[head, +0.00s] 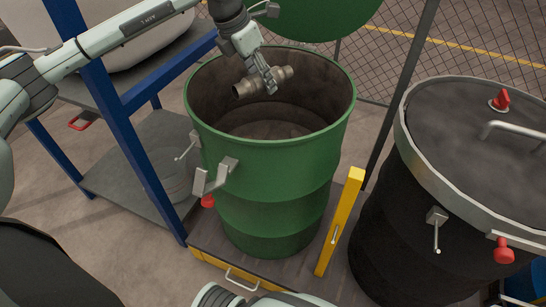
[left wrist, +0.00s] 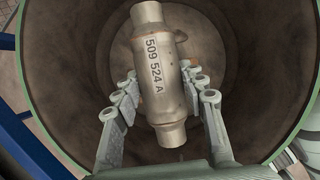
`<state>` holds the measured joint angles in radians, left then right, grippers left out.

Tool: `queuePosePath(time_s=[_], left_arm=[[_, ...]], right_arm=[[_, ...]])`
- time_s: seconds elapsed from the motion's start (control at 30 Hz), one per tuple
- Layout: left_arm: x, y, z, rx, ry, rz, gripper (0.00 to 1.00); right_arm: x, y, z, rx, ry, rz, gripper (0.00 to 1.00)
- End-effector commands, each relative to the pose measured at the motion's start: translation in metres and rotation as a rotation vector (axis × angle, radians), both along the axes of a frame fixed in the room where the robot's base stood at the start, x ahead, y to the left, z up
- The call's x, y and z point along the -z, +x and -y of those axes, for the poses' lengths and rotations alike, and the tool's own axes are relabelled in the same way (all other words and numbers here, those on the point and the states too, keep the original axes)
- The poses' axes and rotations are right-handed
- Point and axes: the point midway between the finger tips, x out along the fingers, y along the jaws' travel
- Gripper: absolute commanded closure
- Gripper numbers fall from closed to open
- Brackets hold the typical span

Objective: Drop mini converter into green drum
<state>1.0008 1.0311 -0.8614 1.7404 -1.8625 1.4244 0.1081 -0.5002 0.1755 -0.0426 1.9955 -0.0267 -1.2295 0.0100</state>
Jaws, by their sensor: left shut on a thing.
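The mini converter (head: 262,82) is a small metal cylinder with narrower ends. In the left wrist view the mini converter (left wrist: 160,75) carries the marking "509 524 A". My left gripper (head: 262,76) is shut on it and holds it over the open mouth of the green drum (head: 268,190). In the left wrist view the fingers of my left gripper (left wrist: 163,92) sit on both sides of the converter. The drum's brown inside (left wrist: 95,75) shows behind it, and no other part is visible in the drum.
A black drum (head: 415,220) with a closed lid and red knobs stands at the right. A yellow post (head: 340,222) stands at the front right of the green drum. A blue-framed shelf (head: 112,100) is at the left, and a wire fence (head: 455,60) is behind.

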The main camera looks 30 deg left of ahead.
Motion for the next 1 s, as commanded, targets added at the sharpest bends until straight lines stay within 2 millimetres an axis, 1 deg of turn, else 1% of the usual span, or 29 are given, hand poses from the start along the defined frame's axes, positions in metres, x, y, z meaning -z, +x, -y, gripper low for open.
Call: queuePosePath(time_s=[0.13,0.17,0.33,0.67,0.77,0.87,1.0], left_arm=[[-0.001,0.000,0.000,0.000,-0.001,0.003,1.00],[-0.001,0.001,0.000,0.000,-0.001,0.003,0.56],[-0.001,0.000,0.000,0.000,0.000,0.002,0.35],[-0.001,-0.001,0.000,0.000,0.000,-0.001,0.35],[-0.011,-0.003,-0.002,-0.001,0.001,0.003,0.35],[-0.026,-0.009,-0.005,0.000,0.001,0.004,0.35],[-0.055,-0.019,-0.011,0.000,0.001,0.005,0.35]], right_arm=[[0.000,0.000,0.000,0.000,0.000,0.000,0.60],[0.000,0.000,0.000,0.000,0.000,0.000,0.60],[0.000,0.000,0.000,0.000,0.000,0.000,0.60],[0.001,0.000,0.000,-0.001,0.001,0.000,0.60],[0.001,0.000,0.000,-0.001,0.001,0.000,0.60],[0.001,0.000,0.000,-0.001,0.001,0.000,0.60],[0.001,0.000,0.000,-0.001,0.000,0.000,0.60]])
